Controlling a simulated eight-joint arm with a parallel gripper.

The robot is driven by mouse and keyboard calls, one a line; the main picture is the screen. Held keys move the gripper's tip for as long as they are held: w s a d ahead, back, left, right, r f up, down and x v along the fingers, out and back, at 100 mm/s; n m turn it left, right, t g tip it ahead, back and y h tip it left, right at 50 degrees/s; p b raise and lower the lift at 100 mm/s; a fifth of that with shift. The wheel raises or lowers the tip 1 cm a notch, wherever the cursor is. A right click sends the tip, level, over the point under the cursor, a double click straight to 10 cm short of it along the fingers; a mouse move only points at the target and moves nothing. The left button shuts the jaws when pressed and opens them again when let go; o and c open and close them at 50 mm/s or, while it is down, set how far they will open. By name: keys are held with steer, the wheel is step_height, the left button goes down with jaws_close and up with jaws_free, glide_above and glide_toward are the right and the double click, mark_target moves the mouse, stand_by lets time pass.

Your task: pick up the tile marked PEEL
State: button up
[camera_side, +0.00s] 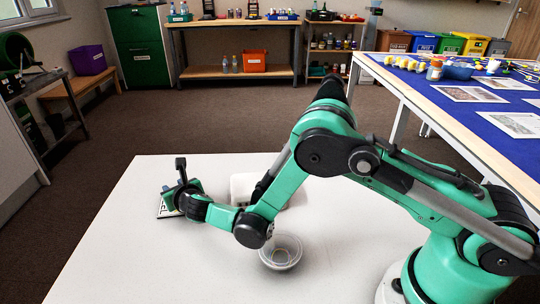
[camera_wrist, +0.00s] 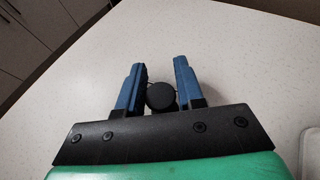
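A white tile (camera_side: 164,210) with dark marks lies near the left side of the white table (camera_side: 120,240), in the side view. Its word is too small and too covered to read, so I cannot tell if it says PEEL. My gripper (camera_side: 170,196) is at the tile and hides part of it; I cannot tell whether they touch. In the wrist view my gripper (camera_wrist: 158,66) has its two blue fingers apart. A round black part shows between them near their base, and I cannot tell what it is. No tile shows in the wrist view.
A clear round bowl (camera_side: 281,252) stands on the table below my forearm. A white object (camera_side: 243,187) lies behind my arm, partly hidden. The table's front left is bare. A blue-topped table (camera_side: 440,90) with cards and small items stands at right.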

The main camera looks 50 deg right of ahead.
jaws_close()
steer(key=shift+r, duration=0.15)
